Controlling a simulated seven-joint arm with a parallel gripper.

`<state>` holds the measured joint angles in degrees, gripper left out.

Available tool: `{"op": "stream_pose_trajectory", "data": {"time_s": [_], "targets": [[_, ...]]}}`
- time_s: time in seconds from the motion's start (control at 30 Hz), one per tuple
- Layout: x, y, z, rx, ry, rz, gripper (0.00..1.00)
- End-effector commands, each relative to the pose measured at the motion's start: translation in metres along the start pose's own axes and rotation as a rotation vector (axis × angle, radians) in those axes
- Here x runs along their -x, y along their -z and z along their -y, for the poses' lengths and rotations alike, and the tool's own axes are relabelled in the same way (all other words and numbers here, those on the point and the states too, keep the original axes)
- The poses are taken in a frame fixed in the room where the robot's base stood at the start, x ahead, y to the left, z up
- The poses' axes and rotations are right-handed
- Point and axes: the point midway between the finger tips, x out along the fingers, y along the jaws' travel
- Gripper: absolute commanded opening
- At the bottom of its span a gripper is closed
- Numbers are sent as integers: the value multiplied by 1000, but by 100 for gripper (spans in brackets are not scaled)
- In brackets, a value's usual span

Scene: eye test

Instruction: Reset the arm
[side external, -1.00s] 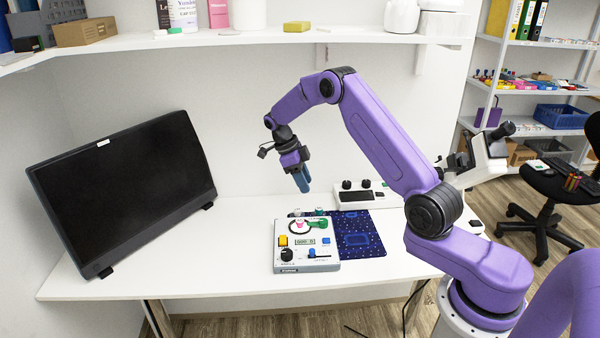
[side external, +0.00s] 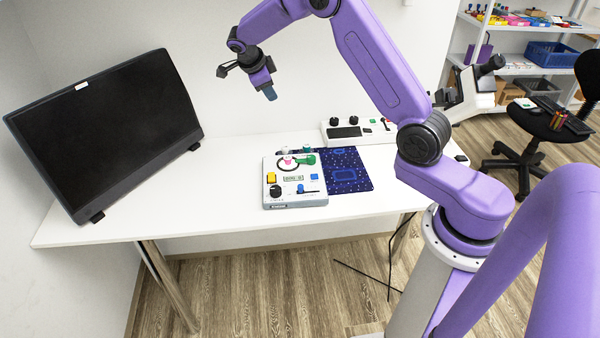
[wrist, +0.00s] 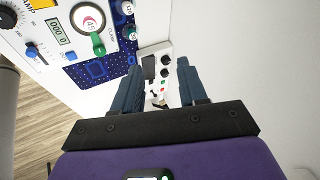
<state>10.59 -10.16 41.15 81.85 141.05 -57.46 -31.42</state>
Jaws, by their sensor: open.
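My gripper (side external: 270,95) hangs in the air above the back of the white table (side external: 228,185), fingers pointing down and slightly right in the side view. It is apart from everything on the table. In the wrist view my gripper (wrist: 160,67) shows two blue-grey fingers spread apart, with nothing held between them. Below it is a white panel box (side external: 296,197) with coloured knobs, a small display and a green-handled dial; it also shows at upper left in the wrist view (wrist: 75,42).
A dark blue patterned mat (side external: 352,178) lies beside the panel box. A second white box (side external: 375,130) with black knobs stands behind it. A large black monitor (side external: 110,130) stands on the left. A chair (side external: 535,125) and shelves are at right. The table's front is clear.

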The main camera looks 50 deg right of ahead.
Motion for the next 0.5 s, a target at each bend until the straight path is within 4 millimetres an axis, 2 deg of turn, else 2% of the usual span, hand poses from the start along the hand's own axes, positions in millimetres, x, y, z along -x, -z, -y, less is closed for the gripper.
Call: {"op": "stream_pose_trajectory", "data": {"time_s": [0.03, 0.13, 0.27, 0.37, 0.47, 0.5], "targets": [[18, -10, 10, 65, 112, 41, 42], [55, -33, 24, 203, 318, 132, 42], [112, -68, 22, 407, 561, 280, 42], [159, -93, 2, 581, 722, 409, 42], [204, -113, -32, 773, 857, 544, 42], [221, -119, -50, 855, 904, 598, 42]]}}
